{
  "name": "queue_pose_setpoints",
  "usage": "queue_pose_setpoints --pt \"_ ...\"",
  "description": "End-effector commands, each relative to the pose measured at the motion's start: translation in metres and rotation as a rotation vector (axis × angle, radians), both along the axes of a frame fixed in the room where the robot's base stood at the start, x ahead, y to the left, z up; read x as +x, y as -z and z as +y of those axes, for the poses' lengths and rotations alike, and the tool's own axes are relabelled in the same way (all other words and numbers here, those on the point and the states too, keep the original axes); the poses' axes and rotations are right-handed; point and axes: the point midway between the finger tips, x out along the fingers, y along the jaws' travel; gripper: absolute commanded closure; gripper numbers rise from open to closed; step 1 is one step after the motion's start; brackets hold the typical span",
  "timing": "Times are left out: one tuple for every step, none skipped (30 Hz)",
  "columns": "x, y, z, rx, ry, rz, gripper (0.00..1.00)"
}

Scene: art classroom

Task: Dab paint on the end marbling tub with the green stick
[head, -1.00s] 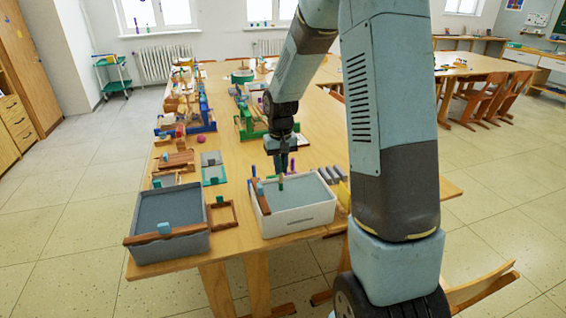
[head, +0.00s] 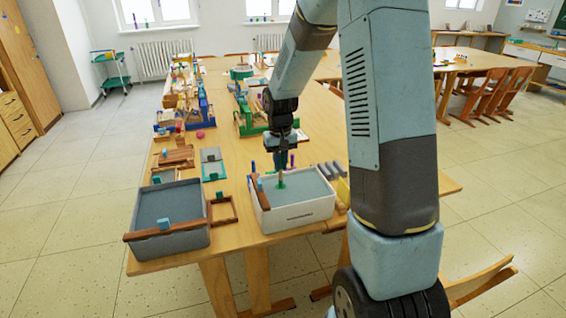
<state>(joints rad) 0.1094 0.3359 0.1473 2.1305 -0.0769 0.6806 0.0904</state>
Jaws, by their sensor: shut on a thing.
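My gripper (head: 281,164) points down over the white marbling tub (head: 298,217) near the table's front end. It is shut on the green stick (head: 281,178), of which only a short lower part shows. The stick is roughly upright, with its tip at the tub's blue-grey surface. A small green patch (head: 281,186) shows around the tip. A grey marbling tub (head: 168,245) stands to the left at the table corner, with a wooden bar and a teal block across its front.
A wooden bar (head: 258,193) with a blue block lies along the white tub's left side. A small wooden frame (head: 232,220) lies between the tubs. Blue and purple sticks stand behind the white tub. Wooden and coloured items crowd the table farther back.

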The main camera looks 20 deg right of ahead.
Motion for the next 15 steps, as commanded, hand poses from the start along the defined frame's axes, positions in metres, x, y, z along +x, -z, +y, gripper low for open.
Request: queue_pose_setpoints --pt "0.0 0.0 0.0 0.0 0.0 0.0 1.0" --pt "0.0 0.0 0.0 0.0 0.0 0.0 1.0" --pt "0.0 -0.001 0.0 0.0 0.0 -0.001 1.0" --pt "0.0 -0.002 0.0 0.0 -0.001 -0.001 1.0" --pt "0.0 -0.004 0.0 0.0 -0.001 -0.002 1.0" --pt "0.0 -0.006 0.0 0.0 -0.001 -0.002 1.0" --pt "0.0 -0.008 0.0 0.0 -0.001 -0.002 1.0" --pt "0.0 -0.01 0.0 0.0 -0.001 -0.001 1.0" --pt "0.0 -0.012 0.0 0.0 -0.001 -0.001 1.0" --pt "0.0 -0.014 0.0 0.0 -0.001 -0.001 1.0" --pt "0.001 -0.016 0.0 0.0 -0.001 -0.002 1.0" --pt "0.001 -0.019 0.0 0.0 -0.001 -0.002 1.0" --pt "0.001 -0.021 0.0 0.0 -0.001 -0.002 1.0" --pt "0.001 -0.023 0.0 0.0 -0.001 -0.002 1.0" --pt "0.0 -0.026 0.0 0.0 -0.001 -0.002 1.0"
